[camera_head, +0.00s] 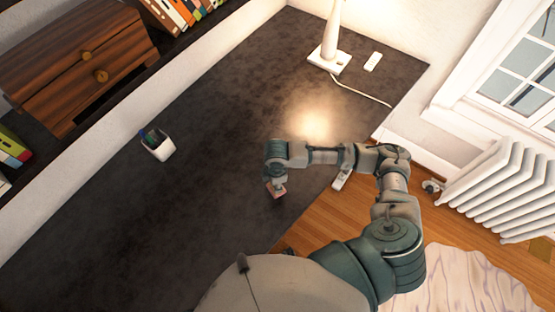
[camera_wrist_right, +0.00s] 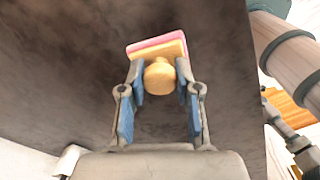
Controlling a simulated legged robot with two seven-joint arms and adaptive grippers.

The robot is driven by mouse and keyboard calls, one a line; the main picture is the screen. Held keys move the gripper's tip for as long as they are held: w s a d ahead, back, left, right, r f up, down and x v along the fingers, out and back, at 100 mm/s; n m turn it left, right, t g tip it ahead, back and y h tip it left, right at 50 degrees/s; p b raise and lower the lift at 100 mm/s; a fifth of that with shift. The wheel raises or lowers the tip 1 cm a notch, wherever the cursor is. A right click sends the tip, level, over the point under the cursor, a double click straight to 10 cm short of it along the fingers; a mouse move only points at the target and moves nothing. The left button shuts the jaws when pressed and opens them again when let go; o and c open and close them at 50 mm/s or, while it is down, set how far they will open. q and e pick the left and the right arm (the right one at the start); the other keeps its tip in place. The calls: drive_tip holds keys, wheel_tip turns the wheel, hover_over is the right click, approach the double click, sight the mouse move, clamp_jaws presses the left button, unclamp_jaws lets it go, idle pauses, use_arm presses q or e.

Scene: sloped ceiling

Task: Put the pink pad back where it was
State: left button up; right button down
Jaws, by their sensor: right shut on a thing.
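The pink pad (camera_wrist_right: 156,43) is backed by a tan wooden block with a round knob (camera_wrist_right: 160,76). In the right wrist view my right gripper (camera_wrist_right: 160,82) has its blue-padded fingers closed on the knob, with the pad beyond the fingertips. In the head view the pad (camera_head: 276,191) is small, below my right gripper (camera_head: 274,179), over the dark desk (camera_head: 220,120) near its front edge. I cannot tell whether the pad touches the desk. My left gripper is not in view.
A white pen cup (camera_head: 158,149) stands left on the desk. A white lamp (camera_head: 330,60) stands at the back, its cord trailing right. A small pale object (camera_head: 341,181) is by the desk's right edge. A wooden drawer box (camera_head: 75,62) is upper left. The desk's middle is clear.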

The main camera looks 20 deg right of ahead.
drive_tip(key=w+d, duration=0.1)
drive_tip(key=w, duration=0.2)
drive_tip(key=w+d, duration=0.1)
drive_tip(key=w, duration=0.2)
drive_tip(key=w+d+f, duration=0.1)
drive_tip(key=w+d, duration=0.1)
drive_tip(key=w, duration=0.1)
drive_tip(key=shift+w+d, duration=0.1)
drive_tip(key=shift+w, duration=0.2)
drive_tip(key=f, duration=0.1)
drive_tip(key=d+f, duration=0.1)
drive_tip(key=f, duration=0.1)
drive_tip(key=shift+s+f, duration=0.1)
drive_tip(key=shift+f, duration=0.2)
drive_tip(key=c, duration=0.8)
unclamp_jaws()
drive_tip(key=shift+a, duration=0.2)
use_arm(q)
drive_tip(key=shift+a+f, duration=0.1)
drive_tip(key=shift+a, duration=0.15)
use_arm(e)
drive_tip(key=shift+a, duration=0.15)
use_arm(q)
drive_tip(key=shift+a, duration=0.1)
use_arm(e)
drive_tip(key=shift+r, duration=0.15)
